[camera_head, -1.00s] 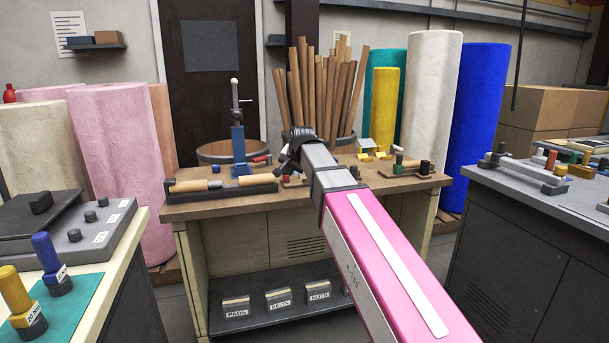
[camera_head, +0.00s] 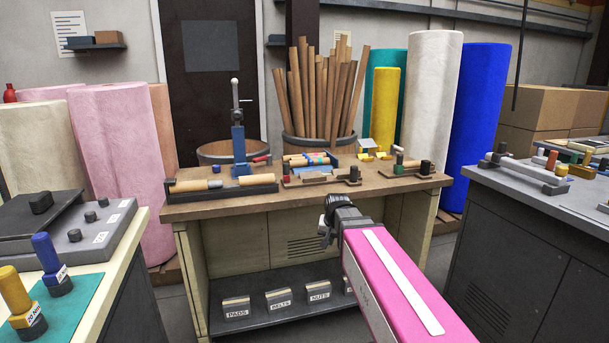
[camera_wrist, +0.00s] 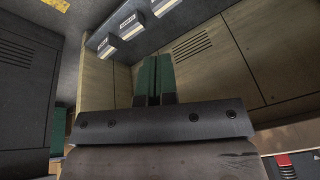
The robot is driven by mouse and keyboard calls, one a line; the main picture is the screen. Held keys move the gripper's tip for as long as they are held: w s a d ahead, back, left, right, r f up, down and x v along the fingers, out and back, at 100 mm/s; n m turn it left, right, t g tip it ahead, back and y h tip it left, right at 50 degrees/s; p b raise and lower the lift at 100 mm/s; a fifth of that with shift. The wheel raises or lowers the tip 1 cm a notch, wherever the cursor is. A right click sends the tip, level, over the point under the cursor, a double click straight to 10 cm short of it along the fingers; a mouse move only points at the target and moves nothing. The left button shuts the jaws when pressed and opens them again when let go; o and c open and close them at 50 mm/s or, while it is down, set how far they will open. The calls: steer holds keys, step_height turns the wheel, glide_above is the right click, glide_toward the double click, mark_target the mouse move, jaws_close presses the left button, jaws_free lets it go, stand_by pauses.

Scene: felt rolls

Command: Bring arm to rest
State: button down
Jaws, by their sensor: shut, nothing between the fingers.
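My gripper (camera_head: 326,226) is at the end of my pink arm, in front of the workbench (camera_head: 230,205) and below the level of its top. It is small and dark in the head view. In the wrist view my gripper (camera_wrist: 154,78) shows two green fingers side by side, shut with nothing between them. The fingers point toward the bench's lower front and its shelf, without visible contact. My pink arm reaches in from the lower right of the head view.
The bench top holds a roller stand (camera_head: 222,184), a blue press (camera_head: 238,150) and small fixtures (camera_head: 322,176). Labelled boxes (camera_head: 278,299) sit on the lower shelf.

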steer(key=s+d+f+n+g, duration=0.1)
steer(key=s+d+f, duration=0.4)
steer(key=s+f, duration=0.2)
steer(key=s+d+f+n+g, duration=0.1)
steer(key=s+d+f+g, duration=0.1)
steer(key=s+d+f, duration=0.2)
steer(key=s+f, duration=0.3)
steer(key=shift+s+d+f+h, duration=0.3)
steer(key=shift+s+d+h, duration=0.05)
steer(key=shift+h, duration=0.05)
